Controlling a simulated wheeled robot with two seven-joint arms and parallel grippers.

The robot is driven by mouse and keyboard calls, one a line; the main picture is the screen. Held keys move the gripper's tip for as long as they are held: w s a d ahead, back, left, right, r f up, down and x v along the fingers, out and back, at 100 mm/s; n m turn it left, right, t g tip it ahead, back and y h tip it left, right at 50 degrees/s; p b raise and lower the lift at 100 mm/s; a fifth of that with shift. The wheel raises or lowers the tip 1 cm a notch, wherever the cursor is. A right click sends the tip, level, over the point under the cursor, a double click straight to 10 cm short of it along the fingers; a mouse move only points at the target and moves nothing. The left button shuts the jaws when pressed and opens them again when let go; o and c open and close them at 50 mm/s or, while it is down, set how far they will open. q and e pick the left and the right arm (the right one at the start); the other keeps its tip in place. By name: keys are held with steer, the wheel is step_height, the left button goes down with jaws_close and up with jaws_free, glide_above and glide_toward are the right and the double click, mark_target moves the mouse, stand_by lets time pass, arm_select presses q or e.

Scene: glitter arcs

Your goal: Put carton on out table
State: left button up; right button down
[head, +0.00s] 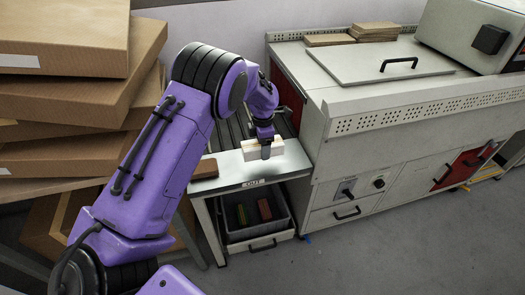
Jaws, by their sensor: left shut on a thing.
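A small white carton (278,147) is in my left gripper (266,152), above the out table. The left gripper points down and is shut on the carton; its far side is partly hidden behind the fingers. The out table (235,180) is a small grey-topped table with an "OUT" label on its front edge. A shadow lies on the tabletop below the carton, but I cannot tell for sure whether the carton touches the surface. My right gripper is not in view.
A brown block (205,169) lies at the table's left end. A grey bin (256,222) with coloured items stands on the lower shelf. Large cardboard boxes (60,85) are stacked at left. A grey machine cabinet (400,130) stands close at right. The tabletop's front middle is clear.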

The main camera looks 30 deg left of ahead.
arm_select(q)
steer(key=shift+w+a+f, duration=0.25)
steer(key=shift+w+f, duration=0.25)
steer(key=shift+f, duration=0.1)
steer(key=shift+w+a+f, duration=0.2)
steer(key=shift+w+f, duration=0.3)
steer(key=shift+f, duration=0.05)
step_height(320, 180, down, 3)
steer(key=shift+p, duration=0.8)
steer(key=shift+f, duration=0.25)
steer(key=shift+f, duration=0.1)
steer(key=o, duration=1.2)
step_height(320, 180, up, 12)
steer(key=shift+r+b, duration=0.2)
steer(key=shift+b, duration=0.9)
